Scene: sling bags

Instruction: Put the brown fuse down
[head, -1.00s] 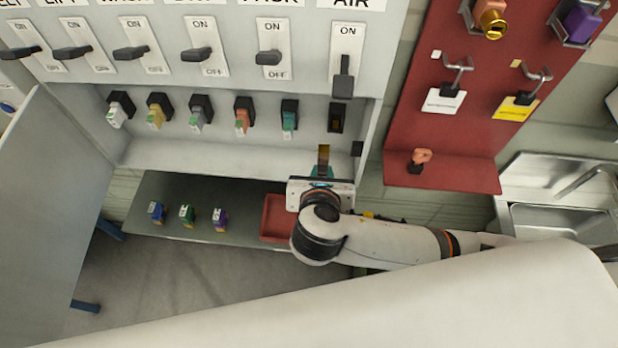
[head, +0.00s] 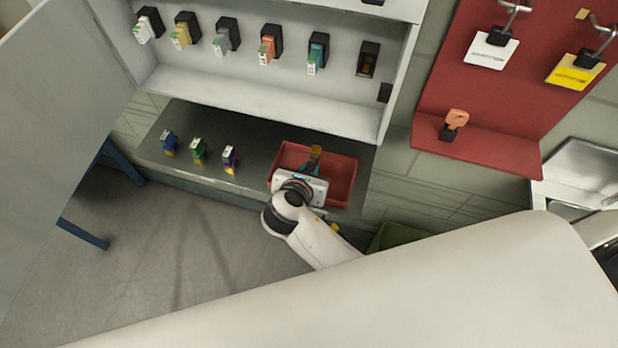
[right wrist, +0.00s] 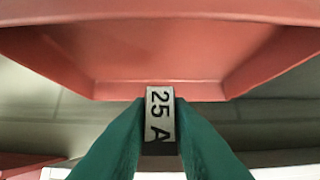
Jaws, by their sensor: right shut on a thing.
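My right gripper (head: 312,170) is over the red tray (head: 344,184) on the dark shelf under the cabinet. It is shut on the brown fuse (head: 316,153), whose brown end shows beyond the fingers in the head view. In the right wrist view the green fingertips (right wrist: 158,125) hold the fuse (right wrist: 158,112) by its pale face, marked "25 A". The tray (right wrist: 160,50) fills the upper part of that view. Whether the fuse touches the tray floor I cannot tell. My left gripper is not in view.
Blue (head: 168,142), green (head: 198,150) and purple (head: 230,158) fuses stand on the shelf left of the tray. Several fuses sit in holders in the cabinet; the rightmost holder (head: 368,60) is empty. The open cabinet door (head: 55,120) is at left, a red board (head: 500,90) at right.

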